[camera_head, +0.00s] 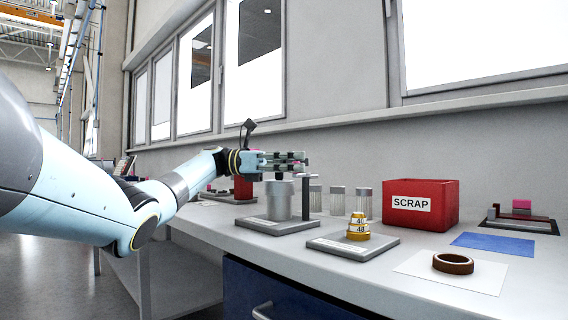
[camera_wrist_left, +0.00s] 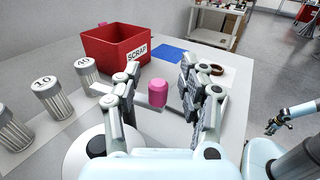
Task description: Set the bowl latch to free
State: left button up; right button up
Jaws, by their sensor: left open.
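A grey metal cylinder (camera_head: 281,200), seemingly the bowl, stands on a flat grey base (camera_head: 272,226) on the bench, with a dark upright post (camera_head: 306,188) beside it. My left gripper (camera_head: 301,159) is above the cylinder, level and pointing right, and it hides what is on top. In the left wrist view, a pink knob (camera_wrist_left: 157,94) on a flat metal bar shows between the open fingers of this gripper (camera_wrist_left: 158,75); I see no clear contact. The latch's setting cannot be read. My right gripper (camera_wrist_left: 279,126) is small at the right of the wrist view, away from the bench.
A red SCRAP box (camera_head: 420,206), a plate with brass weights (camera_head: 357,229), a brown ring (camera_head: 453,263) and a blue mat (camera_head: 492,244) lie to the right. Several ribbed canisters (camera_wrist_left: 51,98) stand by the wall. The bench front near the ring is clear.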

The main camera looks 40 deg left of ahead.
pick_arm(q)
jog(key=v, duration=1.1)
jog(key=shift+s+a, duration=0.2)
jog(key=shift+a, duration=0.15)
